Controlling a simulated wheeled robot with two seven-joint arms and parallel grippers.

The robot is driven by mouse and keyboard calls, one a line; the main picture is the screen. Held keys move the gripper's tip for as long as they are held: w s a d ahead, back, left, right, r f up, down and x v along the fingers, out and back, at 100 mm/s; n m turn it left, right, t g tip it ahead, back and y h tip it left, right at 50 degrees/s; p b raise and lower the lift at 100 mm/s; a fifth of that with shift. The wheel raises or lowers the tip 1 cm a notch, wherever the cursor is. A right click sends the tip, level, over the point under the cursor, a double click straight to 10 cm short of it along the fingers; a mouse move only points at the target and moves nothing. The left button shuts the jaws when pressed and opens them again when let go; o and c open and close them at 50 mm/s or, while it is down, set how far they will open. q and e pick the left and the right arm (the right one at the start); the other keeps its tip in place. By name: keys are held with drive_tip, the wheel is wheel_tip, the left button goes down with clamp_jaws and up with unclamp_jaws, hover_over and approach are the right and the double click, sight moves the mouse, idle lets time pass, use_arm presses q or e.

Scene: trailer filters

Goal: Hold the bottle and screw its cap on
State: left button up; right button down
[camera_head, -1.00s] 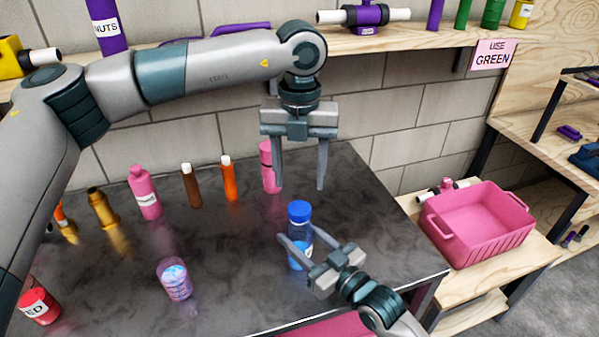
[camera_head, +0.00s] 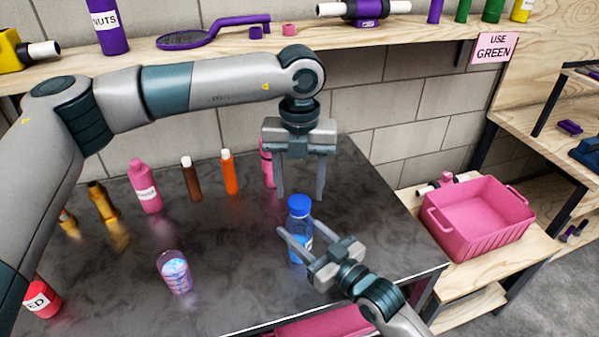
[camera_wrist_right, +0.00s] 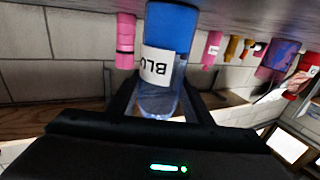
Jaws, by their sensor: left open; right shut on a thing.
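The clear bottle (camera_head: 303,226) stands upright near the table's front right, with blue contents low down. Its blue cap (camera_head: 299,205) sits on top; I cannot tell how tightly. My right gripper (camera_head: 297,234) is shut around the bottle's upper body. In the right wrist view the bottle (camera_wrist_right: 158,98) appears inverted, between the fingers, with a label partly reading "BLU"; the cap is hidden there. My left gripper (camera_head: 300,197) is open and points down, its fingertips on either side of the cap's top in the head view. I see no contact with the cap.
A pink bottle (camera_head: 266,165) stands behind my left gripper. A printed cup (camera_head: 174,272), an orange bottle (camera_head: 229,172), a brown bottle (camera_head: 191,178) and another pink bottle (camera_head: 145,186) stand to the left. A pink crate (camera_head: 490,237) is at right. The tabletop around the bottle is clear.

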sight(299, 201)
use_arm(q)
drive_tip(key=shift+f, duration=1.6)
drive_tip(key=shift+c, duration=0.6)
drive_tip(key=c, duration=1)
drive_tip(key=shift+o, duration=0.2)
